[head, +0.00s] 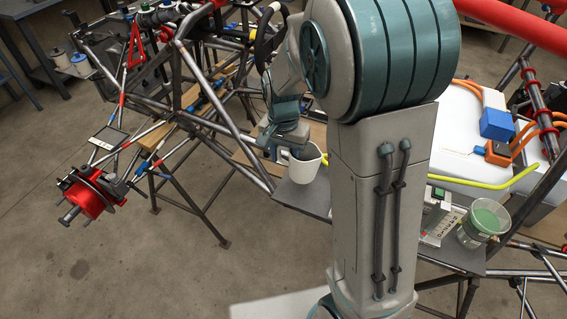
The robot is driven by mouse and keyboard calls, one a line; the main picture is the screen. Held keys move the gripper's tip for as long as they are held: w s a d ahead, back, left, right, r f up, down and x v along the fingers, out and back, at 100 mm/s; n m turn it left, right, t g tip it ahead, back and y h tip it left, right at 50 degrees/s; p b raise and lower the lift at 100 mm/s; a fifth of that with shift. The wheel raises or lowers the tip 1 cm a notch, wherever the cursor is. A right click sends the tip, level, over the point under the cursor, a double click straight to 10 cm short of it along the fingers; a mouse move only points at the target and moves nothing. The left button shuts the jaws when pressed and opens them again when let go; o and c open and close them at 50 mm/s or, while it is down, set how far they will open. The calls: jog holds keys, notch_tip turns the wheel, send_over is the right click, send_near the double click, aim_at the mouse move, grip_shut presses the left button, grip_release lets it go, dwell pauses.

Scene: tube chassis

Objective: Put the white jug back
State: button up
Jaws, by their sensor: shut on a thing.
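The white jug (303,168) is a small open-topped vessel left of my arm column in the head view. It looks roughly upright. My gripper (291,150) reaches down to its rim and is shut on it; the fingertips are partly hidden at the jug's mouth. The jug appears over a grey plate (312,200) fixed to the tube frame. I cannot tell whether its base touches the plate.
A clear cup with green contents (484,221) stands on another grey plate to the right, beside a small device (438,222). A yellow bar (470,184) crosses behind. Frame tubes (225,118) surround the jug. Bare floor (150,265) lies front left.

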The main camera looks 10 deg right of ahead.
aim_at(283, 160)
jog(key=shift+a+f+p, duration=0.15)
jog(key=shift+f+p, duration=0.15)
jog(key=shift+f, duration=1.8)
jog(key=shift+f, duration=0.15)
jog(key=o, duration=1.3)
